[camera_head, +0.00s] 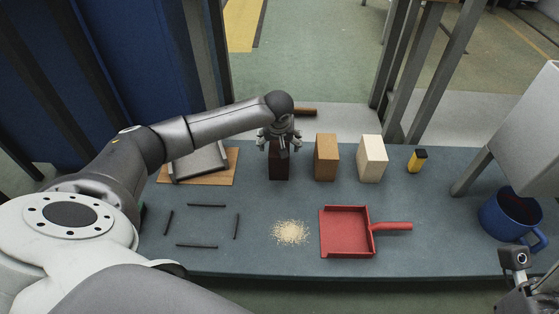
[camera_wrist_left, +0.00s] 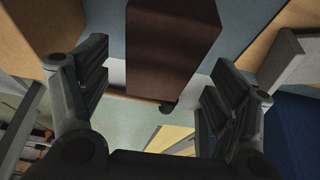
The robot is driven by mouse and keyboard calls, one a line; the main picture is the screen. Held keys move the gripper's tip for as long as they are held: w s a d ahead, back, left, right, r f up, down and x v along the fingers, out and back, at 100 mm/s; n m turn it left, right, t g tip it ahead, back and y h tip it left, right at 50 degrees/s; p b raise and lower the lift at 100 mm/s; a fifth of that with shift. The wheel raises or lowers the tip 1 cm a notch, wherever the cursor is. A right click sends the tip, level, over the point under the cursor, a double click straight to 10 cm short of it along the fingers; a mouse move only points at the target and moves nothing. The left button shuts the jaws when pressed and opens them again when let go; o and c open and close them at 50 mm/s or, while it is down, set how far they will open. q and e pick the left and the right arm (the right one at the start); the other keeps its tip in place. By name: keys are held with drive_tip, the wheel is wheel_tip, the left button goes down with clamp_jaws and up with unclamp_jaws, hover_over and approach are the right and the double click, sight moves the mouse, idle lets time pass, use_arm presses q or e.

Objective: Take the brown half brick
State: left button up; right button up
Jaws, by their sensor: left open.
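A dark brown brick (camera_head: 279,171) stands upright on the blue-grey table top, leftmost of three blocks in a row. My left gripper (camera_head: 280,152) is right above it in the head view and hides its upper part. In the left wrist view the dark brown brick (camera_wrist_left: 170,50) shows beyond and between the spread fingers of the left gripper (camera_wrist_left: 158,60). The fingers are open, with nothing clamped; contact with the brick cannot be told. Part of my right gripper (camera_head: 520,285) shows at the lower right corner, its fingers not clear.
An orange-brown block (camera_head: 326,157) and a cream block (camera_head: 371,158) stand right of the brick. A yellow-black item (camera_head: 417,160), blue bucket (camera_head: 510,215), red dustpan (camera_head: 346,232), crumb pile (camera_head: 290,232) and several dark rods (camera_head: 206,205) lie around. A grey tool on a board (camera_head: 225,170) is left.

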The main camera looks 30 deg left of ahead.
use_arm(q)
drive_tip(key=shift+b+x, duration=0.45)
drive_tip(key=shift+x, duration=0.75)
drive_tip(key=shift+p, duration=0.45)
drive_tip(key=shift+f, duration=0.2)
clamp_jaws()
drive_tip(key=shift+r, duration=0.1)
